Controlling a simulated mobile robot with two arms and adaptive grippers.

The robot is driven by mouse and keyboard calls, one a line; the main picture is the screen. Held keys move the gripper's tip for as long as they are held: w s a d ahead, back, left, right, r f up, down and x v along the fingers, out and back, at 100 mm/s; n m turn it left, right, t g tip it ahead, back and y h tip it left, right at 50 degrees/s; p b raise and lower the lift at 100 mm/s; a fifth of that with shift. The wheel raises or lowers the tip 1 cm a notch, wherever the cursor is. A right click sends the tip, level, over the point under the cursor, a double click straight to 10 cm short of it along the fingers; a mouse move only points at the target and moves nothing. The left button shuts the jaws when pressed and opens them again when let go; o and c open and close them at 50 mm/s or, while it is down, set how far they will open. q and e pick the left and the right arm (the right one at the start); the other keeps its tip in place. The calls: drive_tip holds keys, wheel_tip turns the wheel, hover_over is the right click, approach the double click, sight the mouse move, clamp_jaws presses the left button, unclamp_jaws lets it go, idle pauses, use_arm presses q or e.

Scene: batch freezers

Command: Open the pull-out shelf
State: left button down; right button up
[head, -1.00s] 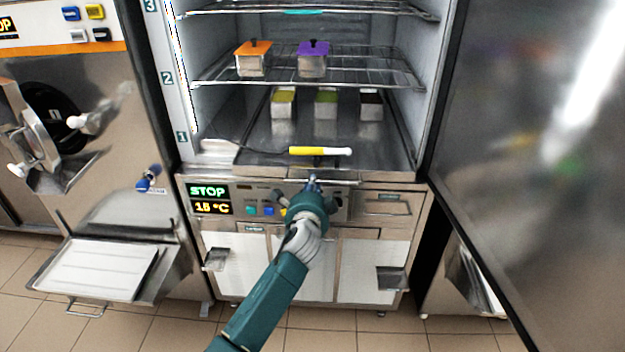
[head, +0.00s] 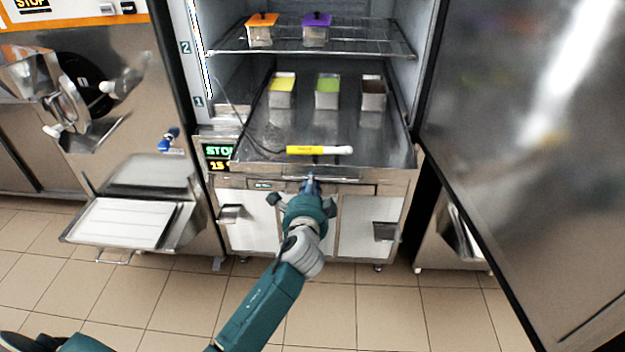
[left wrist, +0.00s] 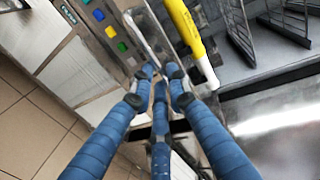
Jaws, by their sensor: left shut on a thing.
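The pull-out shelf (head: 385,150) is the flat metal shelf at the bottom of the open freezer. It stands partly out, its front jutting over the control panel. My left gripper (head: 311,182) is shut on the shelf's handle (head: 343,180) at the middle of its front edge. In the left wrist view the blue fingers of my left gripper (left wrist: 158,74) close around the end of the visible bar handle (left wrist: 146,36). The fingers hide the gripped part. My right gripper is not in view.
On the shelf lie a yellow and white probe (head: 318,150) and yellow (head: 282,86), green (head: 327,88) and brown (head: 373,90) tubs. The open freezer door (head: 510,150) stands at the right. A machine with a tray (head: 122,222) is at the left. Tiled floor in front is free.

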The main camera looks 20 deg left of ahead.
use_arm(q)
drive_tip(key=shift+r, duration=0.15)
drive_tip(key=c, duration=1.9)
unclamp_jaws()
drive_tip(key=shift+s, duration=0.1)
drive_tip(key=shift+c, duration=0.2)
drive_tip(key=v, duration=1.2)
drive_tip(key=shift+s, duration=0.2)
drive_tip(key=shift+d, duration=0.1)
